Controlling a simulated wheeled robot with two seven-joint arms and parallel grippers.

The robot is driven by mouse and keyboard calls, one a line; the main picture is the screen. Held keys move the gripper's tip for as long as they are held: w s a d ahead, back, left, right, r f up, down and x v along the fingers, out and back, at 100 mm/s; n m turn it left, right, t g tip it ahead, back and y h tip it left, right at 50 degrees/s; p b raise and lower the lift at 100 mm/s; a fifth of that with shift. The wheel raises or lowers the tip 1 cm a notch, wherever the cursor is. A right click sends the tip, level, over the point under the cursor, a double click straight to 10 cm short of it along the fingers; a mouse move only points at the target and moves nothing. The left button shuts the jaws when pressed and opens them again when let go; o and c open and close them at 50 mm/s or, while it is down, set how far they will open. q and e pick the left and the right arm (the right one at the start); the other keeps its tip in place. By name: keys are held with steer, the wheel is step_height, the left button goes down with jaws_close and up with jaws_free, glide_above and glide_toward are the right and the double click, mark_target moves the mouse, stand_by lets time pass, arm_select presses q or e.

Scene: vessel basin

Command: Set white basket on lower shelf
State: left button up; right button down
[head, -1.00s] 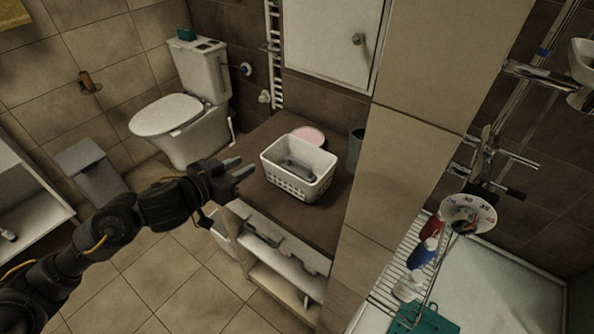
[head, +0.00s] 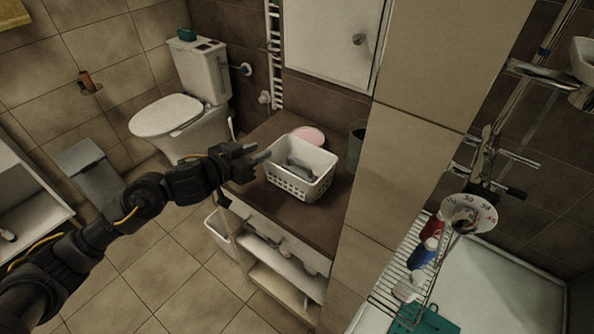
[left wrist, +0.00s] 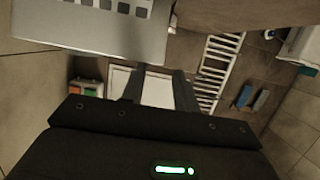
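The white basket (head: 300,184) stands upright on the brown countertop, with a grey item inside. The shelf unit below the counter has an open front; its lower shelf (head: 280,287) is a pale board near the floor. My left gripper (head: 262,154) is just left of the basket's upper left rim, at about rim height. In the left wrist view, its two fingers (left wrist: 158,88) are apart with nothing between them, and a pale wall with square holes, seemingly the basket (left wrist: 95,35), fills the upper left. Contact with the basket cannot be told. My right gripper is not in view.
A pink round item (head: 308,135) and a dark cup (head: 357,140) stand behind the basket. A tiled pillar (head: 385,180) bounds the counter on the right. Small items lie on the upper shelf (head: 290,258). A white bin (head: 222,232) stands left of the shelves. The floor in front is clear.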

mark_target(271, 146)
arm_select(q)
steer(key=x, duration=0.4)
steer(key=shift+w+d+f, duration=0.1)
steer(key=shift+w+d, duration=0.1)
steer(key=shift+w, duration=0.1)
jaws_close()
